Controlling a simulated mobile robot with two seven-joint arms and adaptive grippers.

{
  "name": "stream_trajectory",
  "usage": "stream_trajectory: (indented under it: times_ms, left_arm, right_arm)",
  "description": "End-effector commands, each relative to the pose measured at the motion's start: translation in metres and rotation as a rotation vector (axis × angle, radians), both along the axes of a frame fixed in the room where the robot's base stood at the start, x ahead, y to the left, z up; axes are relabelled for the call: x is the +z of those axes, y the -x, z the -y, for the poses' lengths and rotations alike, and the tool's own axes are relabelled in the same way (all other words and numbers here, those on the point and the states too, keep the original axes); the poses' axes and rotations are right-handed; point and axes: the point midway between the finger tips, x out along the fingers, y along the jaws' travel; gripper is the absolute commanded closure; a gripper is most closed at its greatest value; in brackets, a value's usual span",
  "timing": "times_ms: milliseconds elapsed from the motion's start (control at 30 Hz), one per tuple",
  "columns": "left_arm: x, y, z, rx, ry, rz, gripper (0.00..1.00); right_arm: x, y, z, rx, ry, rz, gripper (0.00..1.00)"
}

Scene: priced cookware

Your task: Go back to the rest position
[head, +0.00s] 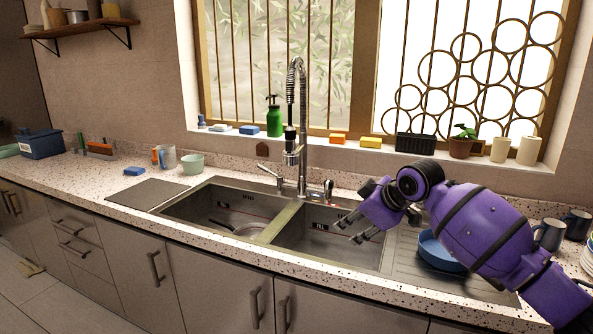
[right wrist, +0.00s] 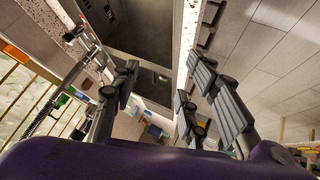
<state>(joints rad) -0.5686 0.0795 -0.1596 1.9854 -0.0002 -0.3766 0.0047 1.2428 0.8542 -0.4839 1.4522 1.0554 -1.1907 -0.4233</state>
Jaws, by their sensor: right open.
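My right gripper (head: 350,226) is in the head view, in front of and above the right sink basin (head: 318,230). Its purple arm comes in from the right edge. In the right wrist view its fingers (right wrist: 160,100) are spread apart with nothing between them, so it is open and empty. My left gripper is in neither view.
A tall metal faucet (head: 301,130) stands behind the double sink. A blue pan (head: 437,252) lies on the drainboard, partly hidden behind my right arm. Dark mugs (head: 549,234) stand at the right. A grey mug (head: 167,157) and a pale green bowl (head: 192,164) stand left of the sink.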

Motion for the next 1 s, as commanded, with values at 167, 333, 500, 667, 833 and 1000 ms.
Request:
stream_trajectory:
  times_ms: [167, 333, 500, 667, 833, 1000]
  left_arm:
    - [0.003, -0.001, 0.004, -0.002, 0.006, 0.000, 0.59]
    - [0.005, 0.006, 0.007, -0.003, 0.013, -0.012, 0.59]
    - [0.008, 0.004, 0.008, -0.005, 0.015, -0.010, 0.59]
    - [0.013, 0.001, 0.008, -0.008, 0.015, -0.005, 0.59]
    - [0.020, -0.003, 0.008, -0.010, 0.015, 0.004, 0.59]
    - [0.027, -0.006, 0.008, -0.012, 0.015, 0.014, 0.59]
  right_arm:
    - [-0.060, 0.012, -0.023, -0.062, -0.090, 0.090, 0.59]
    - [-0.129, 0.051, -0.041, -0.136, -0.210, 0.158, 0.59]
    - [-0.190, 0.114, -0.043, -0.231, -0.327, 0.199, 0.59]
    - [-0.237, 0.185, -0.033, -0.340, -0.404, 0.213, 0.59]
    - [-0.280, 0.272, -0.011, -0.475, -0.438, 0.201, 0.59]
    - [-0.322, 0.372, 0.017, -0.625, -0.413, 0.140, 0.59]
